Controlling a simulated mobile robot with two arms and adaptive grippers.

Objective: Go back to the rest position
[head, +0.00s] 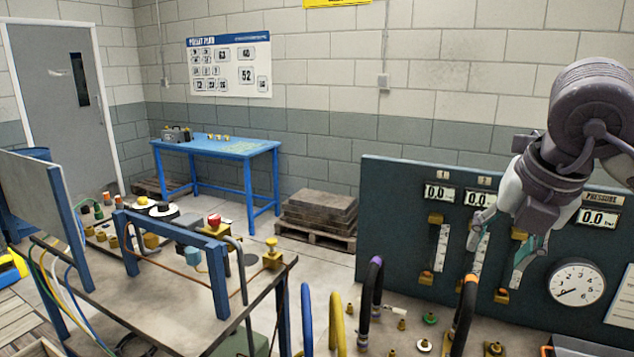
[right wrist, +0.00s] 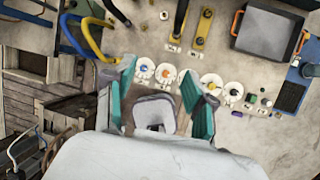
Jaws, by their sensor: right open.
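My right gripper (head: 495,262) hangs in front of the dark green gauge panel (head: 400,215) at the right of the head view, with its two fingers apart and nothing between them. In the right wrist view the fingers of my right gripper (right wrist: 159,74) show teal pads, spread wide above the bench area. The gripper hides part of the panel's gauges. My left gripper is in neither view.
A round pressure dial (head: 577,283) sits on the panel, close to my right gripper. Coloured hoses (head: 371,290) rise in front of the panel. A workbench (head: 165,305) with a blue frame stands left, a blue table (head: 215,146) behind. Open floor shows near stacked slabs (head: 318,212).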

